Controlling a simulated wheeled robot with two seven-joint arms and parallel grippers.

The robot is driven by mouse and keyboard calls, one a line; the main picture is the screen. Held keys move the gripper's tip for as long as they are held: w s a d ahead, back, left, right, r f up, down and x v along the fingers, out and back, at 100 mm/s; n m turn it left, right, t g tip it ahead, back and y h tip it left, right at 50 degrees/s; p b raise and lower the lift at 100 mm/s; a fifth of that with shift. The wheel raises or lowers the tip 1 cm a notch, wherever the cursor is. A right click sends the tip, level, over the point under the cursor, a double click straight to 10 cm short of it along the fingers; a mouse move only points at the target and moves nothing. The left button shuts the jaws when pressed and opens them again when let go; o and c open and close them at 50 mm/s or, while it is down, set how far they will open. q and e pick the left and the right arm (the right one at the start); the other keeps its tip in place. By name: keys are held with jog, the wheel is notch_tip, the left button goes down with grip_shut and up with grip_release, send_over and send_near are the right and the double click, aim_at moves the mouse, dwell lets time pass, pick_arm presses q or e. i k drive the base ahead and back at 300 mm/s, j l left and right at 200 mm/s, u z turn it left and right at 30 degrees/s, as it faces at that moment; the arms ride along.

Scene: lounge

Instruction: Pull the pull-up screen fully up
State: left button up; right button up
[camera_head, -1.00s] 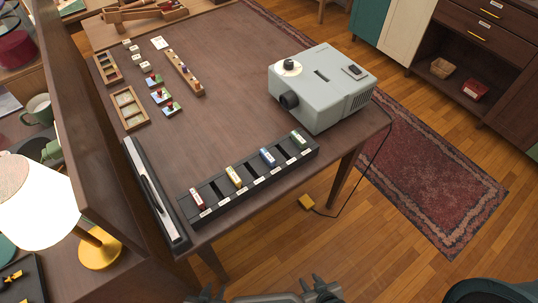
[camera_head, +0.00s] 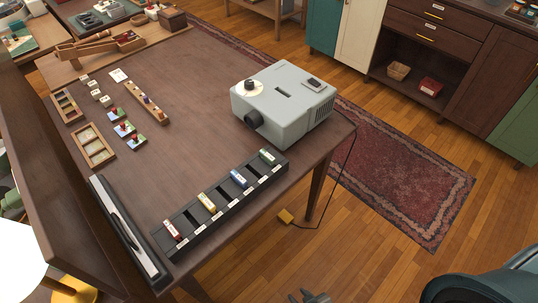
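The pull-up screen (camera_head: 118,232) is a long, narrow black case with a pale strip and a dark, slim handle-like piece along its top. It lies along the table's near left edge. No raised screen sheet shows above it. My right gripper (camera_head: 310,298) shows only as dark tips at the bottom edge, well to the right of the screen and apart from it. Most of it is cut off, so its opening is unclear. My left gripper is out of view.
A black slotted rack (camera_head: 222,207) with several coloured pieces lies just right of the screen. A grey projector (camera_head: 285,105) stands on the table's (camera_head: 210,100) right side. A dark wooden panel (camera_head: 45,170) rises close on the left. A lamp (camera_head: 18,260) glows at lower left.

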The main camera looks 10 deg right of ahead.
aim_at(147, 263)
jog(key=k, duration=0.5)
jog(key=l+u, duration=0.15)
jog(key=u, duration=0.3)
jog(key=i+l+u, duration=0.1)
jog(key=u, duration=0.35)
jog(key=l+u, duration=0.4)
jog(key=l, duration=0.45)
jog(key=k+l+u, duration=0.1)
jog(key=l+u, duration=0.3)
jog(key=l, duration=0.4)
jog(key=k+l, duration=0.1)
jog(key=l, duration=1.05)
jog(key=k+l, duration=0.15)
jog(key=l, duration=0.4)
